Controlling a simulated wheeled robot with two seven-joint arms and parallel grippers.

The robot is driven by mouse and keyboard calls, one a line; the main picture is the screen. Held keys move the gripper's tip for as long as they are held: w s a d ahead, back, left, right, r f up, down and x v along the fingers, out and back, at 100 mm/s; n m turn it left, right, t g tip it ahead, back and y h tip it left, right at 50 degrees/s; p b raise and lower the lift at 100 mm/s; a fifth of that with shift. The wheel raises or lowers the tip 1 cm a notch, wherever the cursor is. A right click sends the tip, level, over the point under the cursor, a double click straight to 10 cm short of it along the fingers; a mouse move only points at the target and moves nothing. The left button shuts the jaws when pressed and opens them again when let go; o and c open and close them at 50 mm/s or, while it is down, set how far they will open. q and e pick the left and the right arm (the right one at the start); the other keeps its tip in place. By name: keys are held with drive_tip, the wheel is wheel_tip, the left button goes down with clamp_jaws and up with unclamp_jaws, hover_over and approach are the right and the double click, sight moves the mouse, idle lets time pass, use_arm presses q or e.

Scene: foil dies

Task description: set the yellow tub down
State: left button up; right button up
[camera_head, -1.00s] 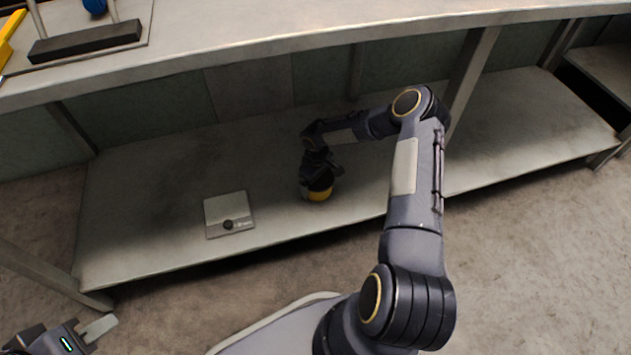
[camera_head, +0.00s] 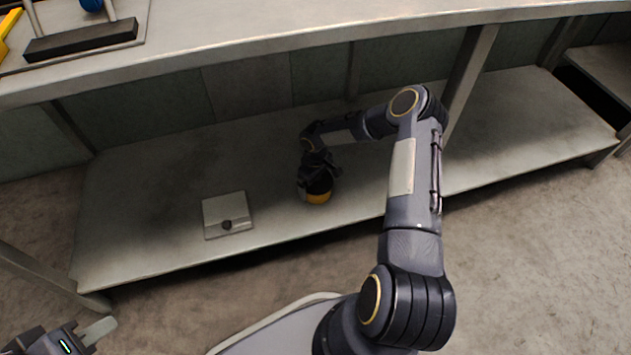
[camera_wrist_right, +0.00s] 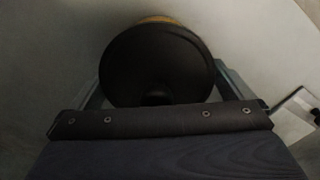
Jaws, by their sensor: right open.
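The yellow tub (camera_head: 318,198) is on the lower shelf (camera_head: 150,240), under the bench top, with a dark top. My right gripper (camera_head: 317,180) is at the tub, reaching down from behind and above it. In the right wrist view the tub's round black top (camera_wrist_right: 157,65) fills the middle, with a yellow edge at its far side. The right gripper's fingers (camera_wrist_right: 157,85) stand on both sides of the tub, open. My left gripper (camera_head: 97,331) is at the lower left corner, away from the shelf; its jaw opening does not show clearly.
A flat grey box (camera_head: 222,207) with a dark knob lies on the shelf left of the tub. The bench top (camera_head: 300,22) overhangs the shelf, and a post (camera_head: 470,80) stands to the right. The shelf is bare on the right.

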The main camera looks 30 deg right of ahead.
wheel_tip(320, 180, up, 8)
drive_tip(key=p, duration=0.2)
drive_tip(key=shift+r+p, duration=0.1)
drive_tip(key=shift+p, duration=0.3)
